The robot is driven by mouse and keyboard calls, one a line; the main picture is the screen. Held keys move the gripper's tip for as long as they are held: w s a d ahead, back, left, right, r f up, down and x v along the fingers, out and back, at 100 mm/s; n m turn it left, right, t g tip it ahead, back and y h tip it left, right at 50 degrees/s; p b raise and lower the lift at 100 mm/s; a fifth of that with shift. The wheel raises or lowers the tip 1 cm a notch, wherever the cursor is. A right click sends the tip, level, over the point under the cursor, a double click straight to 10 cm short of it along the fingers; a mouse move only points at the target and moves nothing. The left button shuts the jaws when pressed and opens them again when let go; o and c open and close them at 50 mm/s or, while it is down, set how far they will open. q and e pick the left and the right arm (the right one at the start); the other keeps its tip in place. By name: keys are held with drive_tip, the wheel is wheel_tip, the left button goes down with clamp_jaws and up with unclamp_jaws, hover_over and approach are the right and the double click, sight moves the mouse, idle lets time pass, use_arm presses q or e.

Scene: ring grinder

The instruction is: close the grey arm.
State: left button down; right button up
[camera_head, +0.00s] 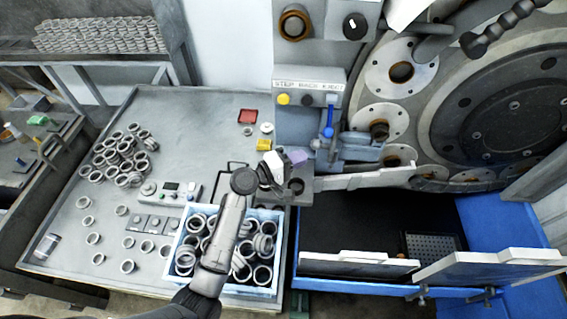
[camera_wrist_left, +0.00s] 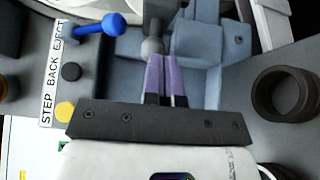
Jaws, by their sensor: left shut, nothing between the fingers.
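A long light-grey arm (camera_head: 365,179) reaches right from the machine's fixture, below the large round plate. The grey clamp block (camera_head: 362,149) sits just above it; grey blocks (camera_wrist_left: 205,50) also show in the left wrist view. I cannot tell for sure which of these is the grey arm meant. My left gripper (camera_head: 299,156) is at the fixture's left side, its purple fingers together and empty. In the left wrist view its fingertips (camera_wrist_left: 167,60) lie just below a grey ball knob (camera_wrist_left: 153,46); whether they touch is unclear. My right gripper is out of view.
A blue-knobbed lever (camera_wrist_left: 114,23) and a yellow button (camera_wrist_left: 64,111) are close by on the panel (camera_head: 308,88). A blue crate (camera_head: 228,287) of metal rings stands below my arm. Loose rings (camera_head: 125,157) lie on the table.

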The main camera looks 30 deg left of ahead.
use_arm(q)
drive_tip(key=d, duration=0.1)
drive_tip(key=w+d, duration=0.1)
drive_tip(key=d, duration=0.1)
drive_tip(key=d+p, duration=0.1)
drive_tip(key=shift+w+d, duration=0.3)
drive_tip(key=shift+w, duration=0.1)
